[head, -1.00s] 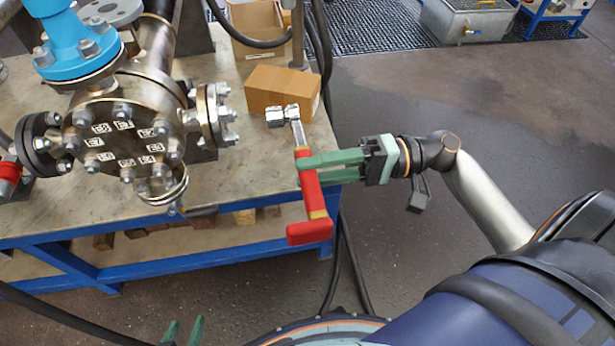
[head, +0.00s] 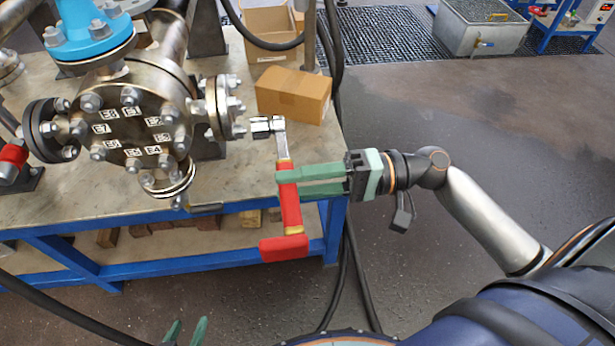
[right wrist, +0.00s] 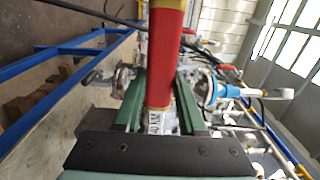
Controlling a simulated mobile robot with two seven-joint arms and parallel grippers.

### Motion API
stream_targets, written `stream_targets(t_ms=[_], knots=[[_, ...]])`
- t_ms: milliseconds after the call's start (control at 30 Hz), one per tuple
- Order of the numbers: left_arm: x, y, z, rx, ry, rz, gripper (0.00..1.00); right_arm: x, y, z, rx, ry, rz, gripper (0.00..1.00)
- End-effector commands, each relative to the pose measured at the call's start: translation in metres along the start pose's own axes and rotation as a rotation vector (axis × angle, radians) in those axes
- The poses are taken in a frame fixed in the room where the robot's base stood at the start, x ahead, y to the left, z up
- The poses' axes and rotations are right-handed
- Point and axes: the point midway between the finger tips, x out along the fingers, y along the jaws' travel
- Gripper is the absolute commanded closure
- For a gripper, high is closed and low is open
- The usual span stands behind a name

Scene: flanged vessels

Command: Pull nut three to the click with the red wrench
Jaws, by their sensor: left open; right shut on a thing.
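The red wrench (head: 291,207) has a red handle with a bent red end, a silver shaft and a silver socket head (head: 267,126). My right gripper (head: 281,182) is shut on its red handle, which also shows between the fingers in the right wrist view (right wrist: 161,70). The wrench hangs at the bench's right edge, its head apart from the flange. The round flange (head: 132,130) carries a ring of nuts with numbered labels. Nut three (head: 182,143) appears to be at its right side, beside label 3. My left gripper (head: 186,332) is open and empty at the bottom edge.
A side flange (head: 222,107) with bolts juts out between the numbered flange and the wrench head. A cardboard box (head: 294,94) stands on the bench behind the wrench. A lower side branch (head: 170,180) sticks out below.

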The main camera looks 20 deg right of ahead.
Motion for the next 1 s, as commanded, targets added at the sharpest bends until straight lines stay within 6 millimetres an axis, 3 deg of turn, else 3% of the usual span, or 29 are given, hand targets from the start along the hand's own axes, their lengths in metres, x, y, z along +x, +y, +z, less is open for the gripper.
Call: stream_targets(t_ms=[367,1000], knots=[[-0.001,0.0,0.003,-0.001,-0.008,-0.001,0.44,0.002,-0.002,0.0,0.0,-0.001,-0.004,1.0],[-0.007,0.0,-0.006,-0.001,-0.001,-0.001,0.44,0.022,-0.003,0.0,0.0,0.0,-0.005,1.0]])
